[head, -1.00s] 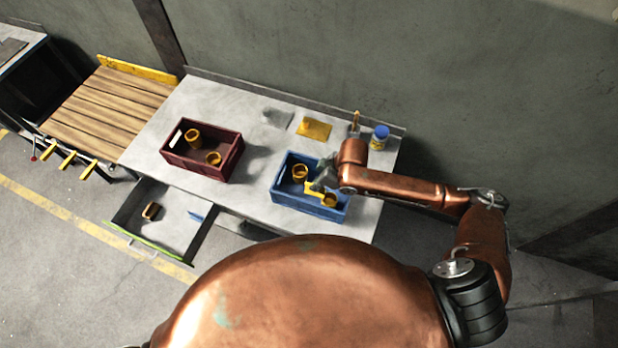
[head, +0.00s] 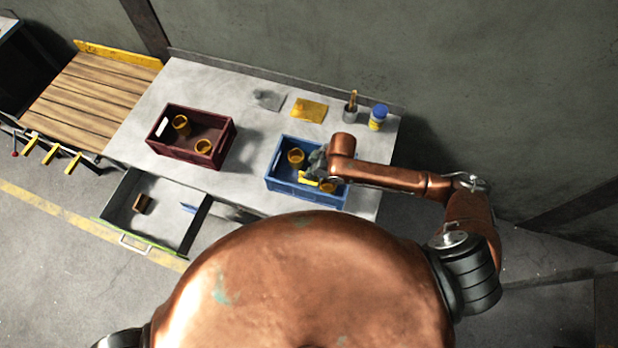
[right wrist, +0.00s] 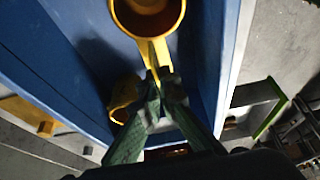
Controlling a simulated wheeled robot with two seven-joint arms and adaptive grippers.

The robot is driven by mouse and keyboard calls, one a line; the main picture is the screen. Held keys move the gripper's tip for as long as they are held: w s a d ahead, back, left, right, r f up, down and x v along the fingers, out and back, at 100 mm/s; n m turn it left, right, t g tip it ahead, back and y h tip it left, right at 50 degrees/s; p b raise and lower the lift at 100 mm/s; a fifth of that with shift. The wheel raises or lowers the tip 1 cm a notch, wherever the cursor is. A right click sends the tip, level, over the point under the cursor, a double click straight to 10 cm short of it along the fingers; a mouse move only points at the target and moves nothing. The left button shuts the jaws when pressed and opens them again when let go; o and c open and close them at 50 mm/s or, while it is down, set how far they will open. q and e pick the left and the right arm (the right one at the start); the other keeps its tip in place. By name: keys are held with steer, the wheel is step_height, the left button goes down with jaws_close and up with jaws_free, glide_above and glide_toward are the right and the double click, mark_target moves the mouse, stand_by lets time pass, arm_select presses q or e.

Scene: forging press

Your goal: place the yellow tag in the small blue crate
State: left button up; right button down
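The small blue crate (head: 283,187) stands on the grey table, with yellow cups inside, one at its left (head: 296,157) and one at its right (head: 327,186). My right gripper (head: 313,172) is low over the crate. My left gripper is out of view.
A dark red crate (head: 166,147) with two yellow cups stands left. Behind are a yellow plate (head: 309,110), a grey cup with a tool (head: 350,113) and a blue-lidded jar (head: 378,118). An open drawer (head: 160,237) juts from the table front.

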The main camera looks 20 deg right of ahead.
steer(key=shift+f, duration=1.8)
steer(key=c, duration=2.7)
jaws_free()
steer(key=shift+f, duration=0.15)
steer(key=o, duration=0.5)
steer(key=shift+o, duration=0.2)
steer(key=v, duration=1.2)
